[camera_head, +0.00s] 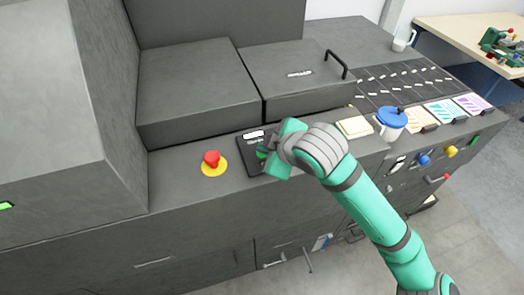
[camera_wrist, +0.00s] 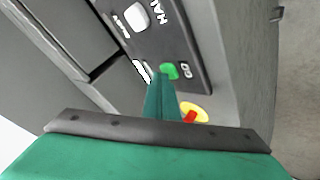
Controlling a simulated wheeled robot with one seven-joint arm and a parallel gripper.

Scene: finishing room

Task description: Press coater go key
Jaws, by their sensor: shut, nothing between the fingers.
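The coater's dark control panel (camera_head: 250,153) lies on the front ledge of the grey machine, partly hidden by my gripper in the head view. In the wrist view the panel (camera_wrist: 178,38) shows a green key (camera_wrist: 169,71), a white oval key (camera_wrist: 137,17) and a small marked piece (camera_wrist: 186,70) beside the green key. My gripper (camera_wrist: 160,82) is shut and empty, its fingertips close to the green key. I cannot tell whether they touch it. In the head view my gripper (camera_head: 267,155) is over the panel's right part.
A red stop button (camera_head: 211,158) on a yellow base sits left of the panel. To the right are a pale pad (camera_head: 354,127), a blue-lidded cup (camera_head: 391,120) and several coloured cards (camera_head: 445,112). A closed lid with a black handle (camera_head: 337,64) stands behind.

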